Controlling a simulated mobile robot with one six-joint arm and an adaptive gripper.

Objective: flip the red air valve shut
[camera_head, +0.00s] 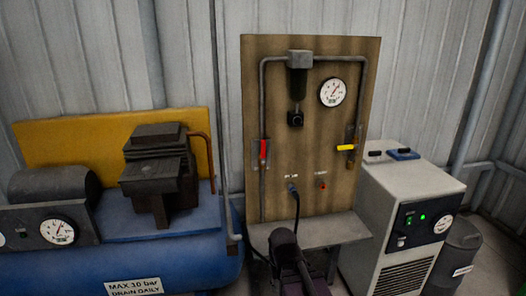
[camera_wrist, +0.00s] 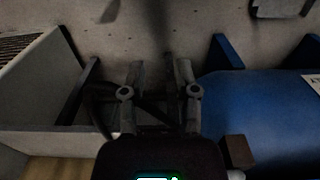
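The red air valve handle (camera_head: 263,150) is on the left vertical pipe of the wooden panel (camera_head: 312,215). The handle stands upright, in line with the pipe. In the head view my arm shows as a dark shape at the bottom, below the panel and well below the red handle; its fingers cannot be made out there. In the wrist view my gripper (camera_wrist: 160,73) has its two fingers apart with nothing held between them. The red valve does not show in the wrist view.
A yellow handle (camera_head: 346,147) lies crosswise on the right pipe. A gauge (camera_head: 333,92) and a filter (camera_head: 298,80) sit above. A shelf (camera_head: 345,231) juts out below the panel. The blue compressor tank (camera_head: 200,266) stands left, the grey dryer (camera_head: 385,215) right. A dark hose hangs from the panel.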

